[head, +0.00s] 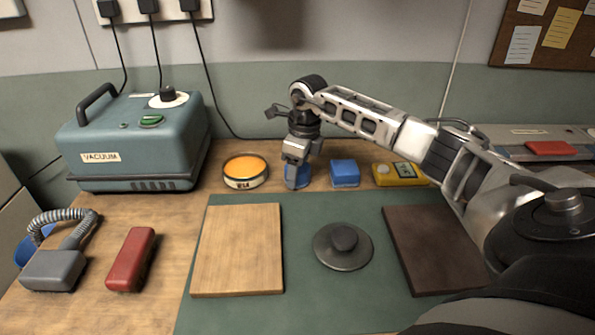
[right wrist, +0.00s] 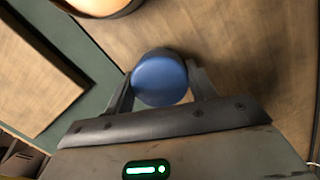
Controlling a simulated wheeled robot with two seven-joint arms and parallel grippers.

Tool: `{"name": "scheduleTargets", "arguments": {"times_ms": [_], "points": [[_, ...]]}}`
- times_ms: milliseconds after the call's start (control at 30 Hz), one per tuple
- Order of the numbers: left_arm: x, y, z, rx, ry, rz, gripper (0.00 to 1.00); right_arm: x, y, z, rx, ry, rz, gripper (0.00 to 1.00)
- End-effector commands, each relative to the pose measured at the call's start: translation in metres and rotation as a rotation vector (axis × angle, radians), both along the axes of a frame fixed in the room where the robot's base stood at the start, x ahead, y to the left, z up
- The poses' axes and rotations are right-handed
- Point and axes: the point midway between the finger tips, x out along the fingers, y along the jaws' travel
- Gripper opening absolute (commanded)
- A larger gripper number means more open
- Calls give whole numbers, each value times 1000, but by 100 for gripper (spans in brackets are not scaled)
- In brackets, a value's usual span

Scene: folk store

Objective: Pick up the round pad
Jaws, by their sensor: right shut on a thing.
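The round pad (head: 303,175) is blue and sits at the back of the table, partly hidden by my right gripper (head: 296,178), which reaches down over it. In the right wrist view the round blue pad (right wrist: 160,80) lies between the two fingers of my right gripper (right wrist: 160,88), which is shut on it. The pad is at table level or very close to it; I cannot tell whether it touches. My left gripper is not in view.
A blue square block (head: 344,173) and a yellow meter (head: 398,174) stand close right of the gripper, an orange-topped round tin (head: 245,181) left. In front, a green mat (head: 300,305) bears a light board (head: 238,250), grey knobbed disc (head: 343,252) and dark board (head: 432,250).

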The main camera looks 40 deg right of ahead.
Motion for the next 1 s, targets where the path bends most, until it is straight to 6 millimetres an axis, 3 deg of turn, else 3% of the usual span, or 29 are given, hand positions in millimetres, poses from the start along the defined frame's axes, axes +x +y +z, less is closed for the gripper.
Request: {"name": "scheduleTargets", "arguments": {"times_ms": [167, 300, 567, 800, 1000], "points": [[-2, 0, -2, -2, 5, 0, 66, 1, 0, 13, -1, -5, 1, 32], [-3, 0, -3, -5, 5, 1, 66, 0, 0, 34, 0, -5, 1, 32], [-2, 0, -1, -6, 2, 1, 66, -40, 33, 93, -5, -6, 5, 32], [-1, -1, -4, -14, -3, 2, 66, -83, 70, 115, -3, -2, 4, 32], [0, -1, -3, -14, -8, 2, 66, -102, 86, 126, -1, -1, 1, 32]]}}
